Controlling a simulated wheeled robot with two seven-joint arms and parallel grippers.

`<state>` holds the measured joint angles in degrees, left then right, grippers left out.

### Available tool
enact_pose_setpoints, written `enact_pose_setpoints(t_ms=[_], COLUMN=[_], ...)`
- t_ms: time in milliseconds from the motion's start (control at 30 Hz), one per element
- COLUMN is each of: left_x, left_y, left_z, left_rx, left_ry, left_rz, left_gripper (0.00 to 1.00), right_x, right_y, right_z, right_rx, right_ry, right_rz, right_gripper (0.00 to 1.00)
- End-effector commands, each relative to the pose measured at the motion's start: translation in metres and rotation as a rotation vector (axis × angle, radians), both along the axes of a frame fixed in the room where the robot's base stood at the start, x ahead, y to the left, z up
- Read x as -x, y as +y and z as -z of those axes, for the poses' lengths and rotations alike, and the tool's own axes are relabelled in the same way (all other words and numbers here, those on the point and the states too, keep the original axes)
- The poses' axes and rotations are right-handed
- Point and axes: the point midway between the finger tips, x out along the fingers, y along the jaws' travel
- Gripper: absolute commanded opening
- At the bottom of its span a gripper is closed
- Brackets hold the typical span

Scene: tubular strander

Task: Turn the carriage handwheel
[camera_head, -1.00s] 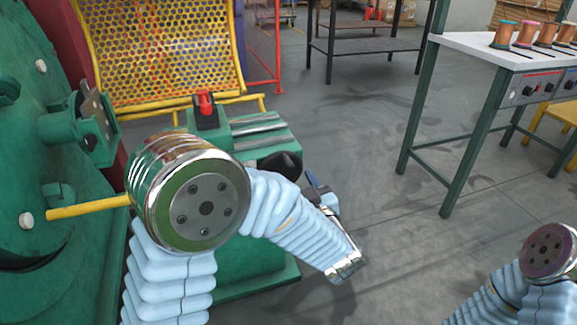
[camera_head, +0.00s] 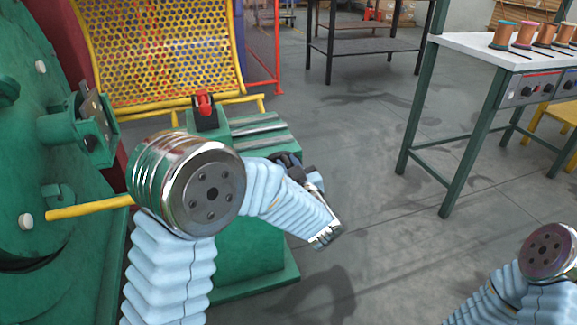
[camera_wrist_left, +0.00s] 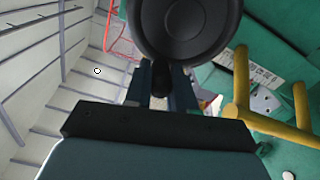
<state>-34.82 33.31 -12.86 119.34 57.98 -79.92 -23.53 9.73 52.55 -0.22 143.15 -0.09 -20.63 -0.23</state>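The carriage handwheel appears in the left wrist view as a large dark disc (camera_wrist_left: 188,28) at the top. Its small black handle (camera_wrist_left: 161,82) sticks out below the disc and lies between my two fingers. In the head view the dark wheel (camera_head: 288,159) shows only in part, at the right end of the green carriage, behind my left wrist. My left gripper (camera_wrist_left: 162,92) points at the wheel, with its fingers apart on either side of the handle. Whether they touch it is not clear. My right gripper is out of view; only part of my right arm shows at lower right.
The green carriage (camera_head: 245,255) stands beside the big green machine (camera_head: 35,130). A red switch (camera_head: 205,103) sits on top, and a yellow bar (camera_head: 90,207) and yellow mesh guard (camera_head: 160,55) are near. A bench with copper spools (camera_head: 502,36) stands right. Open floor lies between.

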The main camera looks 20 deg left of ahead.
Motion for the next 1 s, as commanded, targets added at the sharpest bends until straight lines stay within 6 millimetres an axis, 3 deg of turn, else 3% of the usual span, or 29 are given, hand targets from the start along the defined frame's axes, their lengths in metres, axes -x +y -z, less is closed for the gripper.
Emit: enact_pose_setpoints(t_ms=[100, 367, 600, 633, 767, 1000], left_x=[0.000, 0.003, 0.003, 0.003, 0.003, 0.003], left_y=[0.000, 0.004, 0.004, 0.004, 0.004, 0.004], left_z=[0.000, 0.003, 0.000, 0.000, 0.000, 0.000], left_rx=[0.000, 0.068, 0.073, 0.073, 0.073, 0.072], left_ry=[0.000, -0.047, -0.048, -0.048, -0.048, -0.049], left_rz=[0.000, -0.001, 0.000, 0.000, 0.000, 0.000], left_gripper=[0.00, 0.00, 0.00, 0.29, 0.49, 0.50], right_x=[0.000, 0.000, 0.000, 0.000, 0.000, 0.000], right_y=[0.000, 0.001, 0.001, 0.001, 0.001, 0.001], right_z=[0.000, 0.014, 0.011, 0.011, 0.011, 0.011], right_rx=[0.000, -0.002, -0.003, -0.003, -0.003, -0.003], right_ry=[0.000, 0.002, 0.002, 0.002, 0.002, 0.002], right_rz=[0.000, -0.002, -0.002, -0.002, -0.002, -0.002], right_gripper=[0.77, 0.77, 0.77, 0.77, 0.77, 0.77])
